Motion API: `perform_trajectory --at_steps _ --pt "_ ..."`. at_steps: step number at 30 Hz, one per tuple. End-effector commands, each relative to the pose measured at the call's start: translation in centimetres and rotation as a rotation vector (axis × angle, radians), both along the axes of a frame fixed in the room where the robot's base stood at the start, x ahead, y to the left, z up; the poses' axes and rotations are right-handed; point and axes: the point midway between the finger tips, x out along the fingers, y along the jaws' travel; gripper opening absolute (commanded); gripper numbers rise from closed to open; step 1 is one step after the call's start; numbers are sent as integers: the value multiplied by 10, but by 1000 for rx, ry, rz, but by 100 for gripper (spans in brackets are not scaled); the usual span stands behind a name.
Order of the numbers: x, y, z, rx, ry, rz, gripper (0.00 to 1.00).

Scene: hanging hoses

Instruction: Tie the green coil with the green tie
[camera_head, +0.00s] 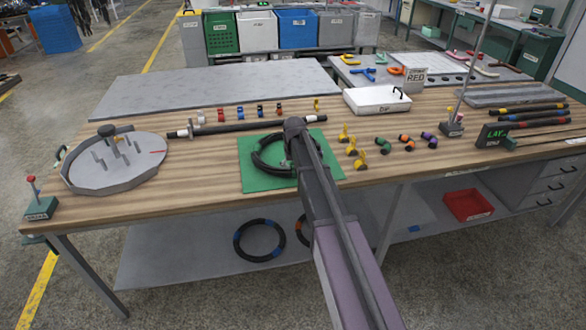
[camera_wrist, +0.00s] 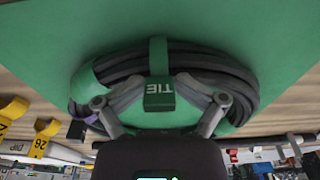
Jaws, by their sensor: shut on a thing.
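The green coil, a coiled black hose with green bands (camera_wrist: 228,72), lies on a green mat (camera_wrist: 60,35) in the wrist view. In the head view the coil (camera_head: 262,160) is partly hidden by my arm. The green tie is a strap (camera_wrist: 158,52) crossing the coil's far side, with a block marked TIE (camera_wrist: 158,102) at the strap's near end, inside the coil's ring. My gripper (camera_wrist: 160,88) is shut on the green tie's block, one finger on each side. Whether the strap closes underneath the hose is hidden.
Yellow clips (camera_head: 351,147) and coloured pieces (camera_head: 406,142) lie right of the mat (camera_head: 326,160). A black rod (camera_head: 225,127) lies behind it. A round grey fixture (camera_head: 115,160) stands at the left. A white tray (camera_head: 376,100) stands behind right. Two ringed coils lie on the lower shelf.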

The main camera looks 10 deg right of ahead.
Motion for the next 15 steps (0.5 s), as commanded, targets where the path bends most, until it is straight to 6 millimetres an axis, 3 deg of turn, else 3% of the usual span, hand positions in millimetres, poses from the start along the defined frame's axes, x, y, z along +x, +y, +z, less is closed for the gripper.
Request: perform_trajectory --at_steps 3,4,6,15 --pt "-3 -1 -1 -1 6 0 18" --pt "-3 -1 -1 -1 6 0 81" --pt "-2 -1 -1 -1 5 0 100" --pt "-1 0 0 0 1 0 100"
